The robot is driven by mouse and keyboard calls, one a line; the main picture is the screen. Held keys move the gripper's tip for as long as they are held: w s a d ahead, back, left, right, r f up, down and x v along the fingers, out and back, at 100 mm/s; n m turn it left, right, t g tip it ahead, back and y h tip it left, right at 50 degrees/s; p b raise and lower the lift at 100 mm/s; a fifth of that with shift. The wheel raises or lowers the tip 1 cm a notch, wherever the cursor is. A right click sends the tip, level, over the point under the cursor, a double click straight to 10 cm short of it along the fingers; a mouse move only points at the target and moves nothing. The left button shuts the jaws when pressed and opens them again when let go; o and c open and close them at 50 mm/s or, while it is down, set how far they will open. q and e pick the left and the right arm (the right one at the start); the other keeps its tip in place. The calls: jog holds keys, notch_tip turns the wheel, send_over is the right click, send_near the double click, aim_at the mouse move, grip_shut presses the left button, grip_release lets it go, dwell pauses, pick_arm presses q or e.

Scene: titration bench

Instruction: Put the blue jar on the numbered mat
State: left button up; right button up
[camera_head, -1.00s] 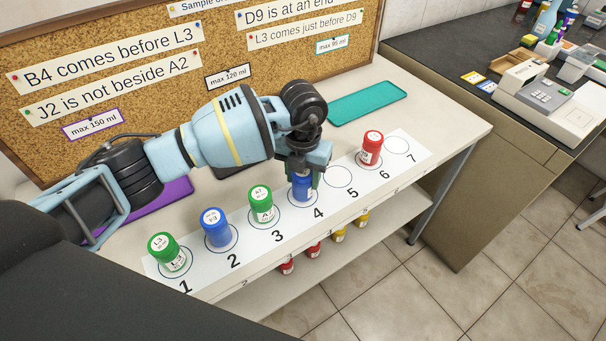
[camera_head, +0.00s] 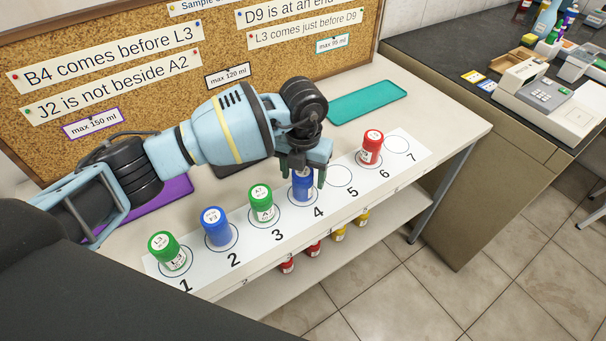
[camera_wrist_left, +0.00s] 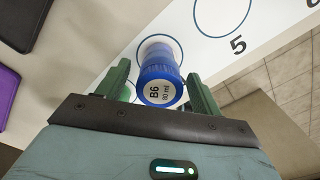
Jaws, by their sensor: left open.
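A blue jar (camera_head: 302,187) stands upright at circle 4 of the white numbered mat (camera_head: 335,202). In the left wrist view its lid (camera_wrist_left: 160,90) reads "B6 80 ml". My left gripper (camera_head: 304,180) is open above it, with one finger on each side and gaps to the jar in the left wrist view. Another blue jar (camera_head: 216,228) stands at circle 2. Green jars stand at circle 1 (camera_head: 167,254) and circle 3 (camera_head: 261,204). A red jar (camera_head: 371,148) stands at circle 6. Circles 5 and 7 are empty. My right gripper is not in view.
Purple (camera_head: 160,198), dark (camera_head: 232,168) and teal (camera_head: 367,101) trays lie behind the mat. A cork board (camera_head: 215,60) with clue strips stands at the back. Red and yellow jars (camera_head: 338,235) sit on the shelf below. A dark counter (camera_head: 440,55) with equipment is at right.

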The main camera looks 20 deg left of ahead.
pick_arm(q)
notch_tip(320, 180, up, 12)
jog(key=shift+f, duration=0.2)
